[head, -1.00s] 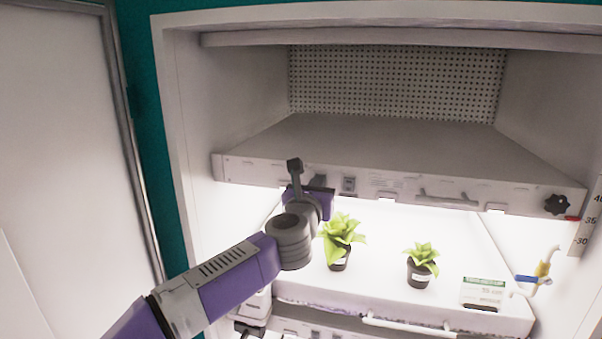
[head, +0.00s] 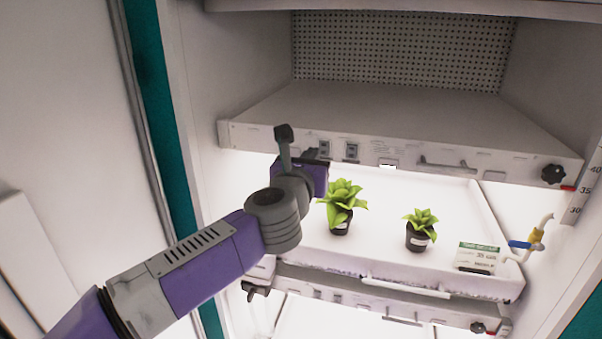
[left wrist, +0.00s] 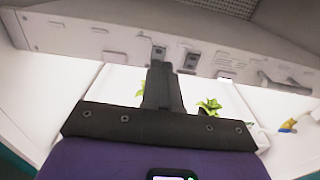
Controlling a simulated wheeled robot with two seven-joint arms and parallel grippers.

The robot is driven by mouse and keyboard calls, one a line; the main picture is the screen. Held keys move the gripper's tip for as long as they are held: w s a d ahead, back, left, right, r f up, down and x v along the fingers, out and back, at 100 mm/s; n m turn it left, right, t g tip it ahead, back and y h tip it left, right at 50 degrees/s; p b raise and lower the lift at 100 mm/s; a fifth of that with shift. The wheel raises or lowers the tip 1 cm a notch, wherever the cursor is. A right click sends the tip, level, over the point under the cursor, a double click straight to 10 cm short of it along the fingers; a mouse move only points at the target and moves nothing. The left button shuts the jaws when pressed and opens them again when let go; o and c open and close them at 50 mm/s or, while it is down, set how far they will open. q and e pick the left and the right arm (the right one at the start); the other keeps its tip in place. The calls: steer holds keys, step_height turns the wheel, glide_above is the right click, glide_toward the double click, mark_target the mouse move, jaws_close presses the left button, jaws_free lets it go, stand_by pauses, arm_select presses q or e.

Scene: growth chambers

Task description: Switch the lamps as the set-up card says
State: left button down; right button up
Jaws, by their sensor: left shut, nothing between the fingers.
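My left gripper (head: 313,154) is shut and empty, just below and left of the upper shelf's front panel (head: 395,158). Two small rocker switches sit on that panel, a left one (head: 324,147) and a right one (head: 352,150). In the left wrist view the shut fingers (left wrist: 160,72) point at the panel, with the left switch (left wrist: 158,54) just beyond their tips and the right switch (left wrist: 191,61) to their right. I cannot tell whether they touch. The set-up card (head: 479,257), white with a green header, stands on the lit tray; its small text is unreadable. My right gripper is out of view.
Two potted plants, a left one (head: 341,206) and a right one (head: 420,230), stand on the tray (head: 400,268). A black knob (head: 553,173) and a handle (head: 447,165) are on the upper panel. A lower panel (head: 375,304) has more switches. Chamber side walls bound the space.

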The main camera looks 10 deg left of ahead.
arm_select(q)
steer(key=s, duration=0.5)
steer(key=shift+s+a+r, duration=0.1)
steer(key=shift+a+r, duration=0.05)
steer(key=shift+r, duration=0.05)
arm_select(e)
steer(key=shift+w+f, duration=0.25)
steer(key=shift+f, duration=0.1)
